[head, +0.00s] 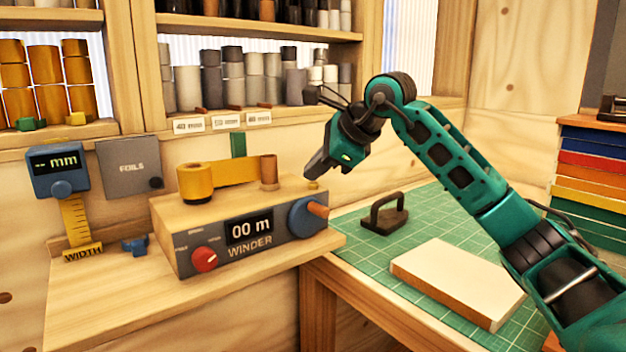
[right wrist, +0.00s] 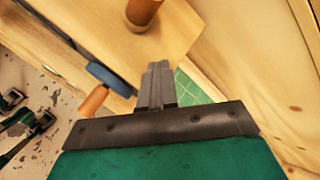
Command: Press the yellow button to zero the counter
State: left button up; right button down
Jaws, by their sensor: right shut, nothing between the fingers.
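The winder (head: 245,240) is a wooden-topped box with a grey front, and its counter display (head: 249,230) reads "00 m". A small yellow piece (head: 312,185), which looks like the button, shows on the winder's top at the right end, just below my right gripper (head: 317,168). My right gripper is shut and empty, pointing down towards it. I cannot tell whether the tips touch it. In the right wrist view the closed fingers (right wrist: 157,85) hide what lies under them. My left gripper is not in view.
The winder has a red knob (head: 205,259) and a blue crank wheel (head: 308,216) with an orange handle. A yellow foil roll (head: 195,184) stretches to a small core (head: 268,171) left of my gripper. A dark-handled block (head: 384,215) and a pale board (head: 458,282) lie on the green mat.

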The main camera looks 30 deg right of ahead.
aim_at(316, 184)
jog(key=shift+r+p, duration=0.6)
jog(key=shift+r, duration=0.15)
notch_tip(316, 184, up, 5)
jog(key=p, duration=0.5)
dwell(0.4)
